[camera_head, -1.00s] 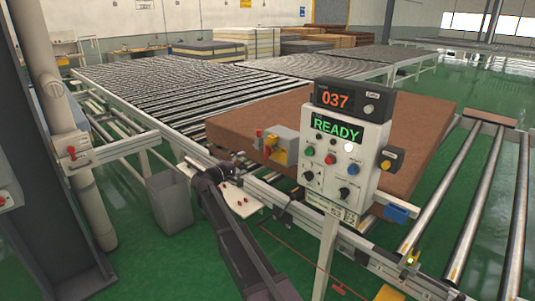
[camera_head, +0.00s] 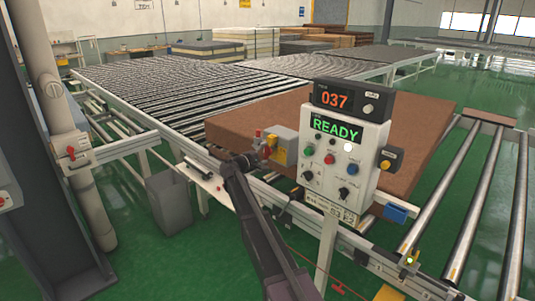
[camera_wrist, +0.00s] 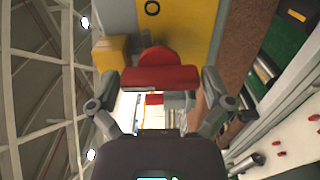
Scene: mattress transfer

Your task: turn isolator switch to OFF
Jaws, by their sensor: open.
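The isolator switch is a grey box with a yellow face (camera_head: 281,154) and a red handle (camera_head: 268,142), left of the control panel beside the brown mattress. In the wrist view the red handle (camera_wrist: 160,77) lies across the picture, in front of a yellow plate (camera_wrist: 183,22) with a black ring-shaped mark. My gripper (camera_wrist: 160,88) is open, with one finger near each end of the handle; I cannot tell whether they touch it. In the head view my gripper (camera_head: 253,158) is close to the left of the switch, its fingertips hard to make out.
The control panel (camera_head: 345,150) reads READY and 037 and stands right of the switch. The brown mattress (camera_head: 410,130) lies behind it on the conveyor. A white shelf (camera_head: 207,185) and a grey bin (camera_head: 168,200) are left of my arm.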

